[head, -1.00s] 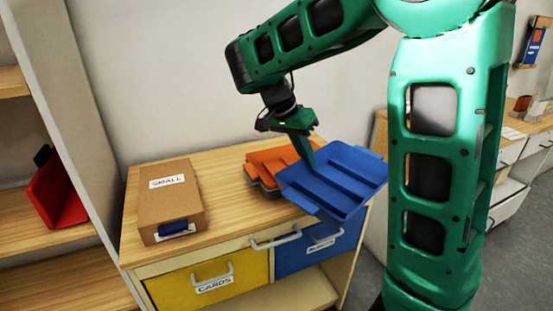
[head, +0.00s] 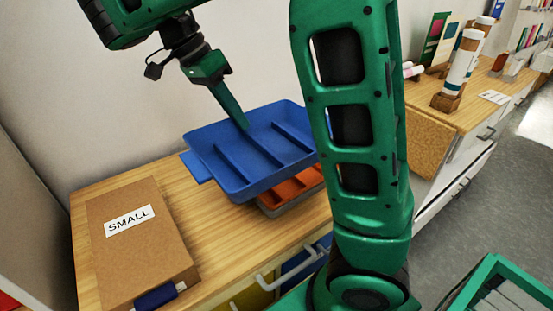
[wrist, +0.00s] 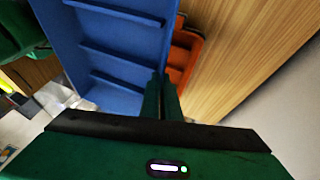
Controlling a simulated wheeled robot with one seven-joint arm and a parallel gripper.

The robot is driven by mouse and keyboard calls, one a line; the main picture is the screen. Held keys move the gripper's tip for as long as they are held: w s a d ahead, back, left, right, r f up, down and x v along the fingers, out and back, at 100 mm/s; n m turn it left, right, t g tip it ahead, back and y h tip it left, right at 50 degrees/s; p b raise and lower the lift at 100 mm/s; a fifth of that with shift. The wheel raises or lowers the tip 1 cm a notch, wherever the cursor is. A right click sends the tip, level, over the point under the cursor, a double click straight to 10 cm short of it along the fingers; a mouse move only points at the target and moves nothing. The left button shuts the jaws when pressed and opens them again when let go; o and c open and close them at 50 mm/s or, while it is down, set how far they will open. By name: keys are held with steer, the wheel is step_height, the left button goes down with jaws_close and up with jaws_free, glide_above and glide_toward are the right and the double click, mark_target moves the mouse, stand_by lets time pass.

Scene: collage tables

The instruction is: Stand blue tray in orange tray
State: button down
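The blue tray (head: 236,166) has several ribs across its floor and a tab at its left end. It is tilted, and it hides most of the orange tray (head: 292,190) from the head camera. The orange tray rests on a grey tray (head: 290,206) on the wooden cabinet top. I cannot tell whether the trays touch.
A cardboard box (head: 138,240) marked SMALL lies on the left of the cabinet top (head: 225,235). Drawer handles (head: 292,265) stick out at the front. Another counter (head: 490,95) with upright tubes stands at the right. A pale wall is close behind.

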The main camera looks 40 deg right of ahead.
steer(key=w+d+f, duration=0.1)
steer(key=d+f, duration=0.1)
steer(key=d, duration=0.1)
steer(key=w+d+f, duration=0.2)
steer(key=d, duration=0.2)
steer(key=w+d+f, duration=0.1)
steer(key=d+f, duration=0.1)
steer(key=d, duration=0.1)
steer(key=shift+w+d+f, duration=0.3)
steer(key=shift+w+f, duration=0.1)
steer(key=shift+f, duration=2.05)
steer(key=shift+f, duration=0.3)
steer(key=c, duration=2.3)
jaws_free()
steer(key=shift+s+f, duration=0.1)
steer(key=shift+o, duration=1.4)
steer(key=shift+s, duration=0.1)
steer(key=shift+f, duration=0.1)
